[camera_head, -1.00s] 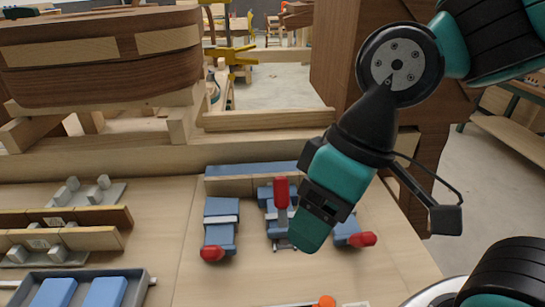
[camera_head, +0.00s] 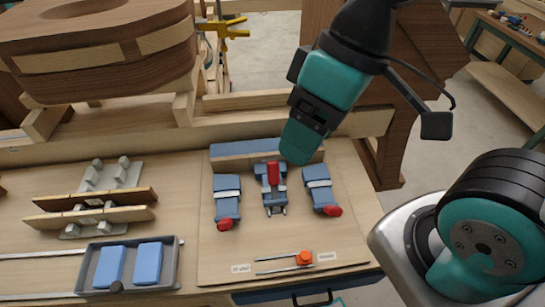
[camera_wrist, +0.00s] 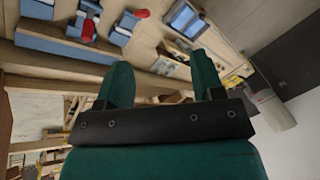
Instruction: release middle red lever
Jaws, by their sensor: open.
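Three blue toggle clamps stand in a row on a wooden board. The middle clamp (camera_head: 270,193) has its red lever (camera_head: 273,173) at its back part, seemingly raised. The left clamp (camera_head: 227,195) has its red lever (camera_head: 225,224) low at its front end. The right clamp (camera_head: 320,191) likewise has its red lever (camera_head: 333,211) at the front. My gripper (camera_head: 295,155) appears just behind and right of the middle lever, apart from it in the picture. In the wrist view its two fingers (camera_wrist: 162,78) are spread with nothing between them. Clamps and red levers show at upper left there.
A grey tray (camera_head: 172,273) with two blue blocks (camera_head: 148,263) sits front left. A wooden fixture (camera_head: 95,210) with grey blocks is behind it. A blue bar (camera_head: 260,146) lies behind the clamps. A curved wooden chair form (camera_head: 95,40) stands behind.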

